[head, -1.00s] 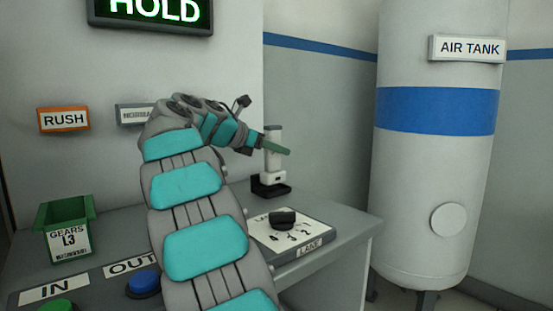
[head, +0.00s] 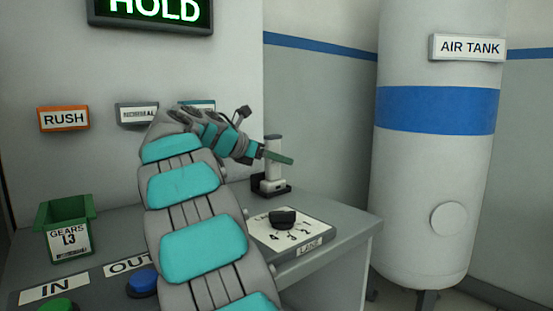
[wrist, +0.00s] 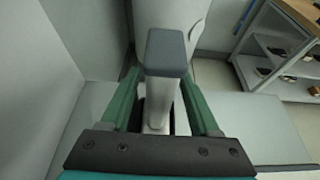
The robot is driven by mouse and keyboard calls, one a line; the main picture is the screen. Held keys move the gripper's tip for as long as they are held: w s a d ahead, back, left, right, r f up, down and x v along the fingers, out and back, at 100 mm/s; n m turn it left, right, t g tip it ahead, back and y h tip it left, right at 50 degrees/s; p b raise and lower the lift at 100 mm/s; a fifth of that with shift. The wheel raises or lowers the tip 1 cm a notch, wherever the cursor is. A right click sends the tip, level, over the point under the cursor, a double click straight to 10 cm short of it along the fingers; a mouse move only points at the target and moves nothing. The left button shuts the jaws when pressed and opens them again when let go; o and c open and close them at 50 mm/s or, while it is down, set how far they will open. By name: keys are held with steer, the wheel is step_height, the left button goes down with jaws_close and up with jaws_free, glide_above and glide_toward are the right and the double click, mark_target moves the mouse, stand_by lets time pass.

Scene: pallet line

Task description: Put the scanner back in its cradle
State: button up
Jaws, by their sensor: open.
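The scanner (head: 273,178), a pale upright body with a dark grey top, stands in its black cradle (head: 285,190) at the back right of the bench. It looks upright and low in the cradle. My gripper (head: 278,157) is at the scanner's upper part, its green fingers level with it. In the wrist view the scanner (wrist: 166,52) stands between the two open green fingers, with a narrow gap showing beside it. The cradle is mostly hidden there behind the scanner and my gripper.
A lane selector panel (head: 312,232) with a black knob lies in front of the cradle. A green gears bin (head: 66,222) and a blue button (head: 143,281) are on the left. The air tank (head: 430,190) stands beyond the bench's right edge.

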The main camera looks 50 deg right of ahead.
steer(key=shift+r, duration=0.1)
steer(key=v, duration=1.2)
stand_by(0.4)
